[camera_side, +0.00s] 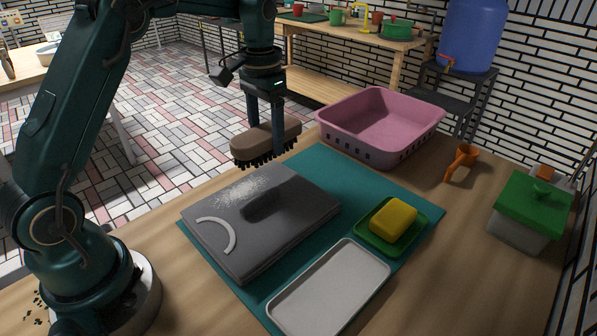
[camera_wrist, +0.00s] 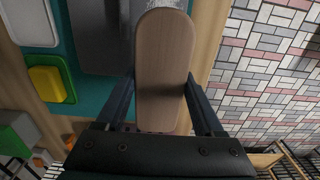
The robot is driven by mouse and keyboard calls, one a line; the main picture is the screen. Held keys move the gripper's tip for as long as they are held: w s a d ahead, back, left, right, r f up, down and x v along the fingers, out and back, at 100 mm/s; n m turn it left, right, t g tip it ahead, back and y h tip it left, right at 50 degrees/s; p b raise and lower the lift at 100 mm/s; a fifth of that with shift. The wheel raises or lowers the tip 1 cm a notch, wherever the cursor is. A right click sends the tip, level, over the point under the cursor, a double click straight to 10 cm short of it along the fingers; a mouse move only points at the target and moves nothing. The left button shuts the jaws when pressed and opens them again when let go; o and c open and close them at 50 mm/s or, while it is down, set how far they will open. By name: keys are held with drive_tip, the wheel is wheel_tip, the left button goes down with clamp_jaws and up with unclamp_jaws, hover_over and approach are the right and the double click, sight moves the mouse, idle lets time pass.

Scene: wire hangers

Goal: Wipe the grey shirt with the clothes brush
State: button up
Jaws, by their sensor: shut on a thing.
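My gripper (camera_side: 265,134) is shut on the clothes brush (camera_side: 250,142), with its fingers on the two sides of the brown back. The brush hangs bristles down in the air above the far edge of the grey shirt (camera_side: 290,222), apart from it. The shirt lies folded on a teal mat (camera_side: 347,187). A patch of white specks (camera_side: 243,191) and a pale curved strip (camera_side: 226,232) show on its top. In the wrist view the brush (camera_wrist: 163,70) fills the middle between the fingers (camera_wrist: 160,103) and hides part of the shirt (camera_wrist: 98,38).
A yellow block (camera_side: 394,217) sits on a green dish (camera_side: 373,239), beside an empty white tray (camera_side: 328,290). A pink basket (camera_side: 372,154) stands behind the mat.

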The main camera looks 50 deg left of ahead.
sight(266, 157)
wheel_tip(266, 157, down, 5)
drive_tip(key=shift+f, duration=0.1)
drive_tip(key=shift+s, duration=0.25)
drive_tip(key=shift+c, duration=0.6)
drive_tip(key=shift+s+f, duration=0.2)
drive_tip(key=shift+s, duration=6.4)
drive_tip(key=shift+w, duration=6.95)
drive_tip(key=shift+s+r, duration=0.1)
drive_tip(key=shift+r, duration=4)
